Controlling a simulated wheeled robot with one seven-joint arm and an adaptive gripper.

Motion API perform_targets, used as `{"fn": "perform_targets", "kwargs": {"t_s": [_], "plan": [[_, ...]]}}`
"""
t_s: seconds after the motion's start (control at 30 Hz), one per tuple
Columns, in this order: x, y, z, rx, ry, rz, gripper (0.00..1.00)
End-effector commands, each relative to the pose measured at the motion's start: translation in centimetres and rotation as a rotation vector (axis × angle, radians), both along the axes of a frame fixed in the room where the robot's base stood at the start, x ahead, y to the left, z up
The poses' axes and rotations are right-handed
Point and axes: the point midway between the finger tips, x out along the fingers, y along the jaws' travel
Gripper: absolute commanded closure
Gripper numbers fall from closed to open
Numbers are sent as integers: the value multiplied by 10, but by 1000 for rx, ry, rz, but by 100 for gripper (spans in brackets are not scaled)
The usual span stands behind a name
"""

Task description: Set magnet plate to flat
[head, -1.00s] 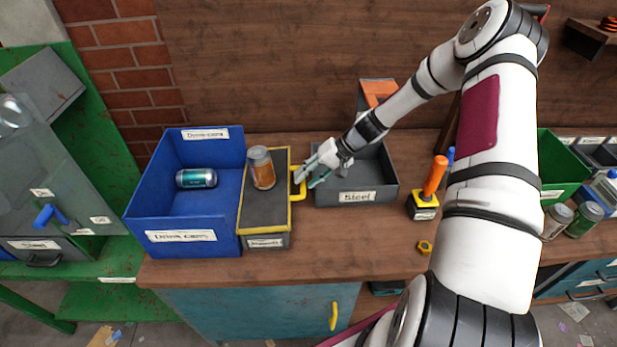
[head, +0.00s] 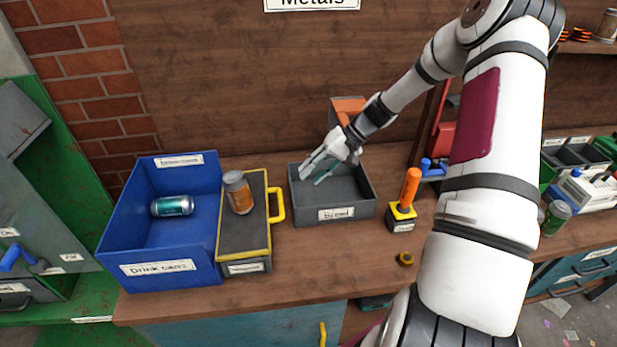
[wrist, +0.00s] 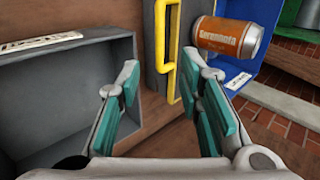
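The magnet plate (head: 243,239) is a dark slab with yellow edging and a yellow handle (head: 277,205) on its right side. It lies level beside the blue bin, and an orange can (head: 238,192) stands on it. In the wrist view the yellow handle (wrist: 166,50) is ahead, between and beyond the fingertips, with the orange can (wrist: 228,38) behind it. My gripper (head: 317,172) is open and empty, above the grey steel tray (head: 335,214) to the right of the handle. The wrist view shows its teal pads (wrist: 165,112) wide apart, not touching the handle.
The blue drink-cans bin (head: 160,271) holds a teal can (head: 172,206). An orange-handled tool (head: 410,188) stands in a yellow-and-black base right of the tray.

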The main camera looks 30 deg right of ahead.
Motion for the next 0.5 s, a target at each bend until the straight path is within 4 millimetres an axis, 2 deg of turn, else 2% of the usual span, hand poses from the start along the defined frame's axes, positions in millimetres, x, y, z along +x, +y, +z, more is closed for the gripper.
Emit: {"fn": "perform_targets", "kwargs": {"t_s": [0.17, 0.2, 0.33, 0.5], "plan": [[0, 0, 0, 0, 0, 0, 67], [0, 0, 0, 0, 0, 0, 71], [0, 3, -1, -10, 10, 7, 100], [-3, 20, -6, -75, 77, 39, 100]]}}
